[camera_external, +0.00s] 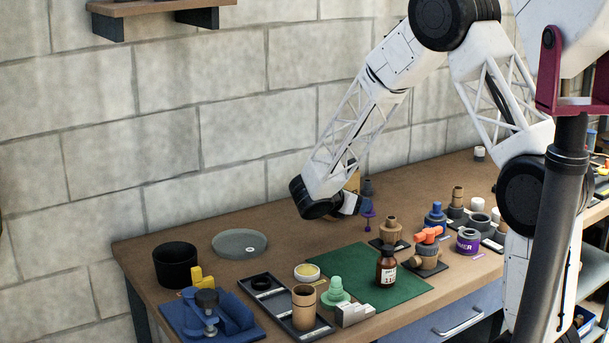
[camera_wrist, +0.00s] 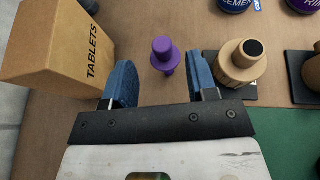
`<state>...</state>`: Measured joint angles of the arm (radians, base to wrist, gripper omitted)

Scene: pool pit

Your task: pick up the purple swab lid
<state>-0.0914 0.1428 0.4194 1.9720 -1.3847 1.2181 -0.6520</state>
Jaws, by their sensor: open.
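The purple swab lid (camera_wrist: 162,50) stands in the wrist view, ahead of my gripper and between the lines of its two fingers. It has a round knob top, a wider collar and a narrow stem below. In the external view the purple lid (camera_external: 368,217) shows just right of my gripper (camera_external: 352,204). In the wrist view my gripper (camera_wrist: 161,78) has its blue fingers wide apart, with bare brown table between them. The lid is beyond the fingertips and I see no contact.
A cardboard TABLETS box (camera_wrist: 58,45) stands close to my left finger. A tan fitting (camera_wrist: 237,66) on a black plate stands close to my right finger. A green mat (camera_external: 345,284), a brown bottle (camera_external: 386,267) and a blue vise (camera_external: 210,312) lie toward the table's front.

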